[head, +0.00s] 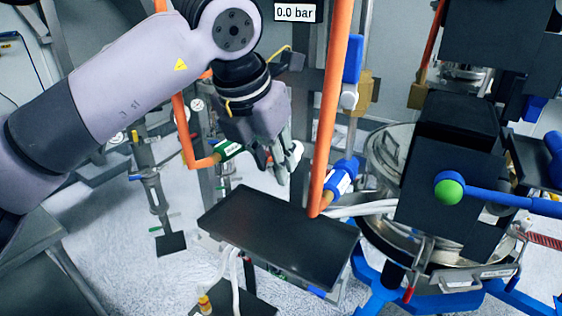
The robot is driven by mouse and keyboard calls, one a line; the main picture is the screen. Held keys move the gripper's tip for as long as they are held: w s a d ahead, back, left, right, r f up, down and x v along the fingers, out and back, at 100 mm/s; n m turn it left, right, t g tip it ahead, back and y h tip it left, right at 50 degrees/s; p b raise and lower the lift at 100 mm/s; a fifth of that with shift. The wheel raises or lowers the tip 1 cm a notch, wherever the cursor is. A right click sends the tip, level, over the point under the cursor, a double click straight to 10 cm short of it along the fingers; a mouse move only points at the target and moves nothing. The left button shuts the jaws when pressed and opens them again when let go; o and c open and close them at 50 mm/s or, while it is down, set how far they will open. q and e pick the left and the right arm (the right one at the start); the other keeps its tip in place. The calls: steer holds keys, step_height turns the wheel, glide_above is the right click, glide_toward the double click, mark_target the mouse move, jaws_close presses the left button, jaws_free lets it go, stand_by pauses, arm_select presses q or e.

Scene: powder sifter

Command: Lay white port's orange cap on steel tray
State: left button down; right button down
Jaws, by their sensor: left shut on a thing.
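My left gripper (283,172) points down in the middle of the head view, above the back edge of a dark, empty, rimmed tray (275,240), which seems to be the steel tray. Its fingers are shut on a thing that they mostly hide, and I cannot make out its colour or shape. A small white rounded part (297,152) shows right beside the fingers; whether it is held or stands behind them is unclear. I cannot make out the orange cap or the white port for certain. My right gripper is not in view.
An orange pipe (332,110) rises close to the right of the gripper, ending near a blue fitting (342,177). A green-labelled valve (229,150) is just left. The round metal sifter (385,150) stands at the right. The tray's top is clear.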

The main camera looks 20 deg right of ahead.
arm_select(q)
steer(key=shift+a, duration=0.15)
steer(key=shift+s+a+b, duration=1.35)
steer(key=shift+a+b, duration=0.3)
steer(key=shift+b, duration=0.1)
